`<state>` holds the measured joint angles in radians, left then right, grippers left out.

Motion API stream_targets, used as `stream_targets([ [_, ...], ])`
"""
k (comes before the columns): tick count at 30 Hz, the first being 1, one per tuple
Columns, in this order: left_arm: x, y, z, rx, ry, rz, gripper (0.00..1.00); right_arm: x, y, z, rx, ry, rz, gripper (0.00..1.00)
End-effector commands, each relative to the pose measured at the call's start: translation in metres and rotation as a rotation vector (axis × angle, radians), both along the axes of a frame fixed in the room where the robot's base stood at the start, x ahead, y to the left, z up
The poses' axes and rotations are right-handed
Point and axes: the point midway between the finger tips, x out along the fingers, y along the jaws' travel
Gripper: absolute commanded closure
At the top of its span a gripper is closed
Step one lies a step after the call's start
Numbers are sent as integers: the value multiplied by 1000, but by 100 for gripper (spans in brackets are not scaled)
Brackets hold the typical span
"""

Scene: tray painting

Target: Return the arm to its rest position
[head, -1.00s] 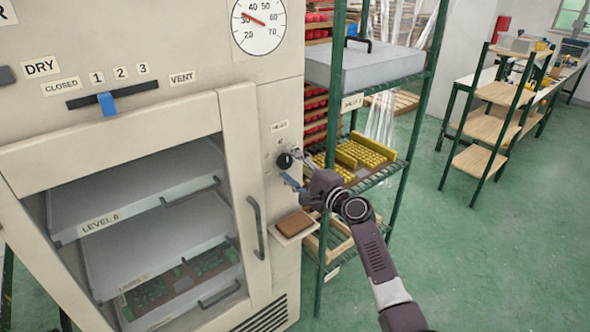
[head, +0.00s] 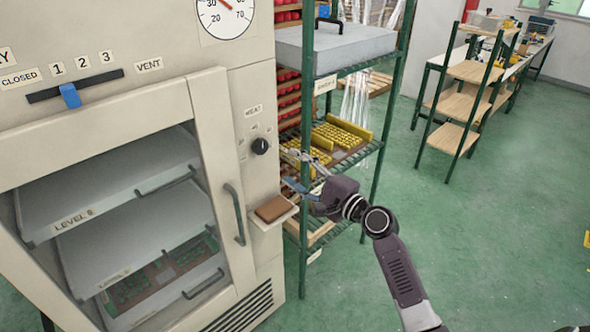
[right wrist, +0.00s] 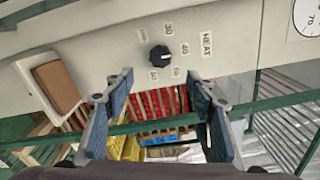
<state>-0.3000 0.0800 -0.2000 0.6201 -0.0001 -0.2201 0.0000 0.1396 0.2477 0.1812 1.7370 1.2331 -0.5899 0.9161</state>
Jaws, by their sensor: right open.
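My right gripper (head: 292,170) is open and empty in the head view, a little to the right of the drying cabinet's black heat knob (head: 260,146). In the right wrist view its two blue-padded fingers (right wrist: 160,110) stand wide apart. The heat knob (right wrist: 160,56) shows beyond and above them, apart from the fingers. My right arm comes up from the lower right. My left gripper is not in view.
The cabinet (head: 262,205) has a glass door with a handle (head: 235,214) and trays inside. A brown block lies on a small ledge (head: 276,212). A green shelf rack (head: 303,240) stands close behind my gripper. Green floor (head: 480,250) is open at right.

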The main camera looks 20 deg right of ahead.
Motion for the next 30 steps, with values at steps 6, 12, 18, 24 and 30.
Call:
stream_targets([
  [6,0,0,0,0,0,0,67,0,0,0,0,0,0,49],
  [12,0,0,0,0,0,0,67,0,0,-3,-3,3,-1,49],
  [18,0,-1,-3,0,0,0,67,-1,-2,-78,-114,99,-29,49],
  [24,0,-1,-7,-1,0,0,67,-31,-4,-226,-381,282,-32,49],
  [30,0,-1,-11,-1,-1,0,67,-97,-2,-366,-678,450,51,49],
])
